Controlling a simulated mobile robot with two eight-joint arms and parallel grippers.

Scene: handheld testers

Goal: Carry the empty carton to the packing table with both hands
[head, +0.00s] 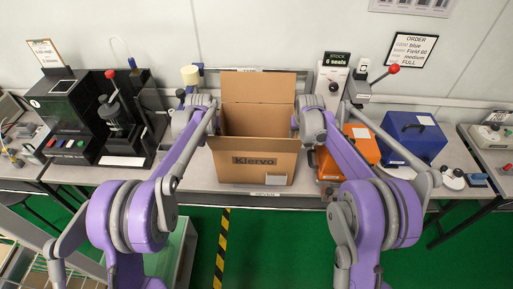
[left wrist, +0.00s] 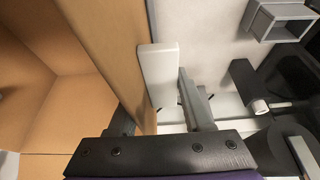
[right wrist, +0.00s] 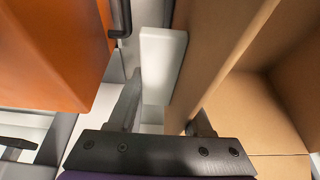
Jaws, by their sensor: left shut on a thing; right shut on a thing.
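The open brown carton (head: 252,165) is upright at the middle of the grey bench, flaps up, with "Klervo" on its front. I see no contents in the part of its inside that shows. My left gripper (left wrist: 160,105) is shut on the carton's left wall (left wrist: 105,50), one finger inside and one outside. My right gripper (right wrist: 165,105) is shut on the right wall (right wrist: 215,45) in the same way. In the head view my wrists hide both grips. I cannot tell whether the carton's bottom touches the bench. No table is clearly marked as the packing table.
A black tester (head: 65,115) and a lever press (head: 120,120) stand left of the carton. An orange case (head: 347,150), close to my right gripper, and a blue case (head: 413,137) stand right. Green floor with a striped line (head: 222,250) lies in front.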

